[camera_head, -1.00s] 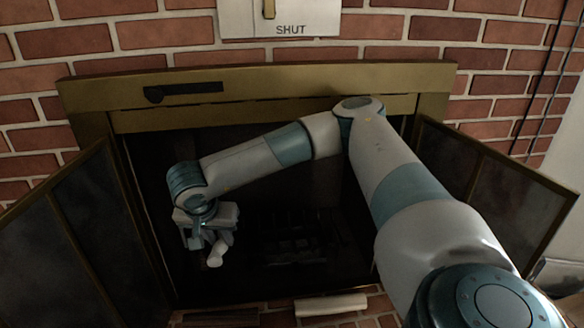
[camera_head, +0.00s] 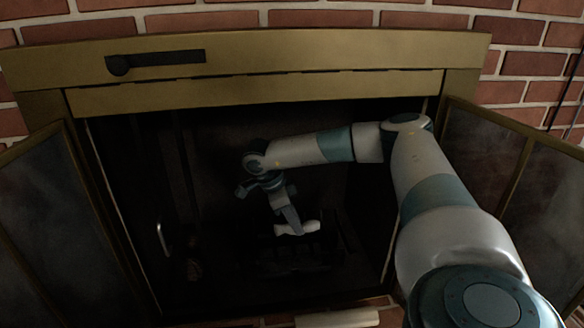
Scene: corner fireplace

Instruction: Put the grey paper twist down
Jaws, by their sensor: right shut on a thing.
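The grey paper twist (camera_head: 297,228) is a small pale roll inside the dark fireplace opening. My right gripper (camera_head: 290,222) points down and is shut on it. The twist lies roughly level, just above or against the dark grate (camera_head: 290,262) in the firebox. I cannot tell whether it touches the grate. My left gripper is not in view.
The brass fireplace frame (camera_head: 260,72) surrounds the opening, with a dark sliding handle (camera_head: 155,62) on top. Glass doors stand open at the left (camera_head: 60,220) and right (camera_head: 490,165). A pale roll (camera_head: 338,319) lies on the brick hearth in front.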

